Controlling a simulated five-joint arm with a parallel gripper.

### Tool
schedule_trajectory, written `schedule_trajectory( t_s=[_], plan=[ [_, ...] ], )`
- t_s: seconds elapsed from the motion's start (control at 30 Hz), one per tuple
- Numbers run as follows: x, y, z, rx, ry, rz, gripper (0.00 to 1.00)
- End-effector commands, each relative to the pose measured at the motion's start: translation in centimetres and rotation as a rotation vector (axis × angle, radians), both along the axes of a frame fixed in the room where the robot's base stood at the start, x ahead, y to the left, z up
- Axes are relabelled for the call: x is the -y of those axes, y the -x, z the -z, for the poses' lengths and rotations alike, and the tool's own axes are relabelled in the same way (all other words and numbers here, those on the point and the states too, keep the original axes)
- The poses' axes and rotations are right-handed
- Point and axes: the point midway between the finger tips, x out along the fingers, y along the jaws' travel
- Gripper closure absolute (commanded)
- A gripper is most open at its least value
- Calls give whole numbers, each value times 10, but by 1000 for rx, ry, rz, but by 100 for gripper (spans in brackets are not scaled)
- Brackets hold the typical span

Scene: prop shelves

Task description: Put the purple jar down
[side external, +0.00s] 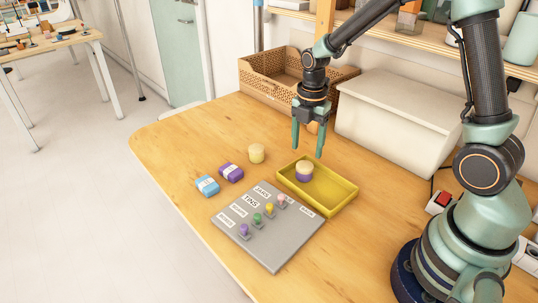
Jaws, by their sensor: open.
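The purple jar (304,175), with a pale cream lid, stands upright inside the yellow tray (337,203), toward the tray's left end. My gripper (308,150) is above the jar with its two fingers pointing down and spread apart. It is open and empty, and its fingertips look a little above the lid. The jar's underside is hidden.
A grey switch panel (275,250) lies in front. A woven basket (260,80) and a white bin (400,112) stand behind. The table's left end is clear.

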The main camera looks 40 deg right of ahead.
Motion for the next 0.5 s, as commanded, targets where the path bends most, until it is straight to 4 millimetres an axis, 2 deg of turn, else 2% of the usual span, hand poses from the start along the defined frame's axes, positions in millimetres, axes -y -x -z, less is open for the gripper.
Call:
schedule_trajectory(
  t_s=[0.03, 0.13, 0.37, 0.5],
  plan=[
    [0, -1, -11, 5, 1, 0, 31],
    [0, -1, -27, 4, 1, 0, 31],
    [0, 0, -48, 3, 0, 7, 31],
    [-4, 5, -64, 36, 1, 120, 31]
  ],
)
